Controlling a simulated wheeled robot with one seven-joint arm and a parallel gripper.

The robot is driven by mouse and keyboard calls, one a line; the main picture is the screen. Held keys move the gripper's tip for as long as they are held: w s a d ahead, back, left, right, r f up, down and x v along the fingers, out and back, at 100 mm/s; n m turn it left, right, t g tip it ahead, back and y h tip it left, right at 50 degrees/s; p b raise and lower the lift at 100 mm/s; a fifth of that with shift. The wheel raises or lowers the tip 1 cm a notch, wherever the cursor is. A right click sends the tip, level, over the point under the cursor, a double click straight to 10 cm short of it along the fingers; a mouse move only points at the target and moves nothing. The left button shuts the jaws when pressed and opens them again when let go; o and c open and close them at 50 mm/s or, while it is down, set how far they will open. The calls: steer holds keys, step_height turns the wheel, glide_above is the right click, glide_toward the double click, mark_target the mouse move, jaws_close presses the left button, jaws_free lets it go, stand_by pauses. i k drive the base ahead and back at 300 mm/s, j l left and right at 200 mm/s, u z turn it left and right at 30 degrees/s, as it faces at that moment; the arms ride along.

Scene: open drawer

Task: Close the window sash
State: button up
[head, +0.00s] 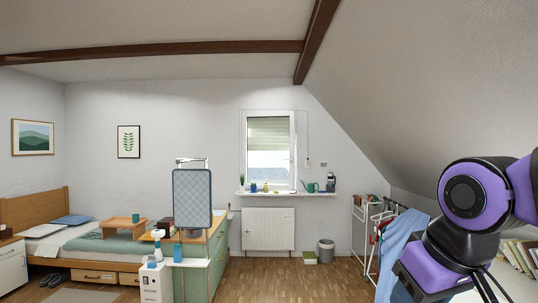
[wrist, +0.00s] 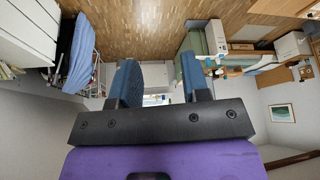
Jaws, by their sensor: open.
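The window (head: 268,135) is in the far wall in the head view, with a white frame and a pale blind over its upper part. Its white sash (head: 292,150) shows at the right side; I cannot tell how far it stands open. My gripper (wrist: 160,82) shows in the wrist view with its two dark blue fingers apart and nothing between them. It is far from the window, on my side of the room. In the head view my purple and black arm is at the right, and the fingers cannot be made out there.
A sill (head: 285,194) below the window bears a plant, small items and a green watering can (head: 312,187). A radiator (head: 268,229) is under it. A drying rack (head: 368,225) with a blue cloth (head: 398,245) stands right, a green cabinet (head: 195,275) left. The middle floor is clear.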

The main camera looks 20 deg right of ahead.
mark_target(244, 116)
steer(key=i+z, duration=0.3)
steer(key=i, duration=6.85)
steer(key=i+z, duration=0.15)
steer(key=i, duration=0.35)
steer(key=i+j+z, duration=0.15)
steer(key=i, duration=0.35)
